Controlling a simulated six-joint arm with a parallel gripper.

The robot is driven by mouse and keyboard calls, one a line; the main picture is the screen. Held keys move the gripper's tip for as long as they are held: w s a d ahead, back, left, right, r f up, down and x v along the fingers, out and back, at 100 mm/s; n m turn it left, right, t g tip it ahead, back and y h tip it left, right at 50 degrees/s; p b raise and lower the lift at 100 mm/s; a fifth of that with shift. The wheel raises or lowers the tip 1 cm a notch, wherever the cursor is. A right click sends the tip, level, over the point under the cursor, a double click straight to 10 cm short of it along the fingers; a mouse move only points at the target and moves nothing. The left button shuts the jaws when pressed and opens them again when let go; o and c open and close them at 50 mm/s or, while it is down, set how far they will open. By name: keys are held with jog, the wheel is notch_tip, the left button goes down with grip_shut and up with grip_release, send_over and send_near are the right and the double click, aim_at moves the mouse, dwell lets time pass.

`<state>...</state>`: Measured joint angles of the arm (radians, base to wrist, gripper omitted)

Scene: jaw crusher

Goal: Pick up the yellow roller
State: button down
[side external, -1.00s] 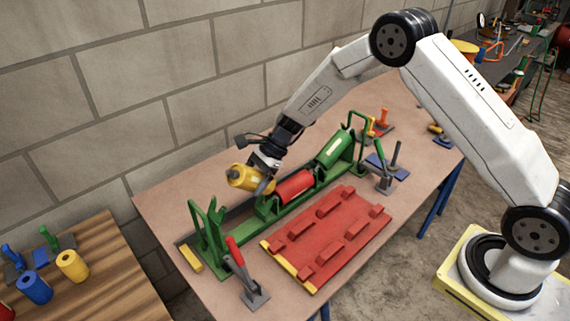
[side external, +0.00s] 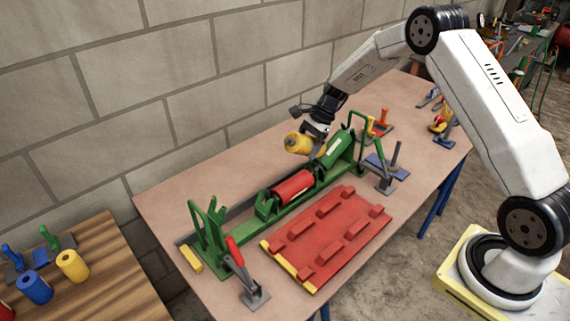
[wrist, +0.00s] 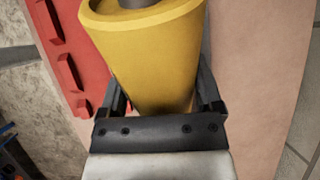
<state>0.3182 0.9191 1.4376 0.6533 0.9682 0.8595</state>
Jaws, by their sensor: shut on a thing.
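The yellow roller (side external: 297,144) is held in my gripper (side external: 317,131), above the far side of the green frame. In the wrist view the yellow roller (wrist: 150,55) fills the middle of the picture, between the two dark fingers of my gripper (wrist: 163,105), with its grey end at the top. My gripper is shut on it. Part of the roller is hidden by the gripper in the side view.
The green frame (side external: 240,236) holds a red roller (side external: 293,187) and a green roller (side external: 334,148). A red ribbed plate (side external: 330,232) lies in front. A toggle clamp (side external: 247,278) stands near the front edge. Another yellow roller (side external: 73,265) stands on the wooden table at left.

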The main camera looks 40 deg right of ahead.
jog(key=shift+d+r+h, duration=0.25)
jog(key=shift+d+h, duration=0.1)
jog(key=shift+d, duration=0.2)
jog(key=shift+d+r+h, duration=0.25)
jog(key=shift+d+h, duration=0.1)
jog(key=shift+d, duration=0.15)
jog(key=shift+a, duration=0.1)
jog(key=shift+s+a+f+m, duration=0.15)
jog(key=shift+a+m, duration=0.1)
jog(key=shift+a, duration=0.15)
jog(key=shift+s+a+f+m, duration=0.15)
jog(key=shift+a+m, duration=0.1)
jog(key=shift+a, duration=0.1)
jog(key=s+a+f+m+g, duration=0.1)
jog(key=s+a+f+m, duration=0.2)
jog(key=s+a+m, duration=0.4)
jog(key=s+a+f+m+g+y, duration=0.1)
jog(key=s+a+f+m, duration=0.2)
jog(key=s+a+m, duration=0.5)
jog(key=shift+a+f+m, duration=0.3)
jog(key=shift+a+m, duration=0.4)
jog(key=shift+a, duration=0.25)
jog(key=shift+f, duration=0.2)
jog(key=shift+f, duration=2.7)
